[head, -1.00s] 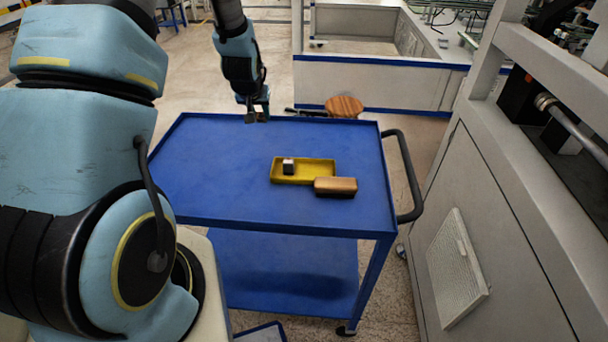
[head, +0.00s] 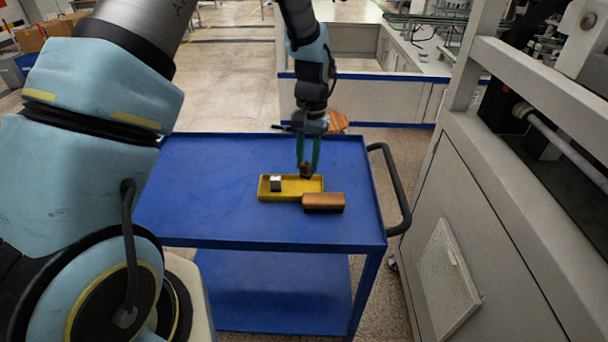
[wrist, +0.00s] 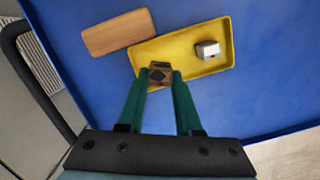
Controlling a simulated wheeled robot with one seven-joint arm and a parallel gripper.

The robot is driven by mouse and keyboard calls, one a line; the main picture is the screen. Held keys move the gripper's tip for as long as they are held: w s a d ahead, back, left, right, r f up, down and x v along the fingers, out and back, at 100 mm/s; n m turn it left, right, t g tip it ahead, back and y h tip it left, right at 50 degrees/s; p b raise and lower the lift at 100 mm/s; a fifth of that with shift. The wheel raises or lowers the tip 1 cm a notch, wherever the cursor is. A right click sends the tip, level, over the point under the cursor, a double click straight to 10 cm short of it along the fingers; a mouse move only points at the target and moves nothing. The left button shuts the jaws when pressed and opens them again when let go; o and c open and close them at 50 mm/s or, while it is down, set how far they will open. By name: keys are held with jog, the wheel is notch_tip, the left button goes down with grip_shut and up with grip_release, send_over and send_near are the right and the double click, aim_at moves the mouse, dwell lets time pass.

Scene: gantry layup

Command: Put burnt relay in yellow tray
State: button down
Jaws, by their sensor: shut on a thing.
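My gripper (head: 307,170) is shut on a small dark brown block, the burnt relay (head: 306,171). In the wrist view the relay (wrist: 159,73) sits between the tips of the green fingers (wrist: 160,80). The yellow tray (head: 291,195) lies on the blue cart, and it also shows in the wrist view (wrist: 185,50). The relay is over the tray's right end in the head view; whether it touches the tray floor I cannot tell. A silver-and-dark cube (head: 276,183) stands in the tray's left part, and it shows in the wrist view (wrist: 208,49).
A brown wooden block (head: 323,203) lies beside the tray's front right corner, close to it; the wrist view shows it too (wrist: 119,32). The blue cart top (head: 200,200) is clear on the left. A black handle (head: 393,185) and grey machine (head: 460,200) stand at right.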

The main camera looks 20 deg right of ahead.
aim_at(307, 175)
jog(key=shift+f+p, duration=0.7)
jog(key=shift+f, duration=1.8)
jog(key=c, duration=0.6)
grip_release()
notch_tip(307, 175, up, 12)
jog(key=w+d+b, duration=0.1)
jog(key=b, duration=0.3)
jog(key=shift+w+d, duration=0.15)
jog(key=w+a+r+n+h, duration=0.1)
jog(key=w+a+r+n, duration=0.15)
jog(key=a, duration=1.25)
jog(key=s+a+n+t, duration=0.1)
jog(key=s+a+n, duration=0.1)
jog(key=a, duration=0.7)
jog(key=s+a+r+n+t, duration=0.1)
jog(key=s+a+n, duration=0.2)
jog(key=a, duration=0.6)
jog(key=s, duration=0.2)
jog(key=shift+s+a+t, duration=0.15)
jog(key=shift+s+t, duration=0.15)
jog(key=shift+t, duration=0.1)
jog(key=shift+n, duration=0.25)
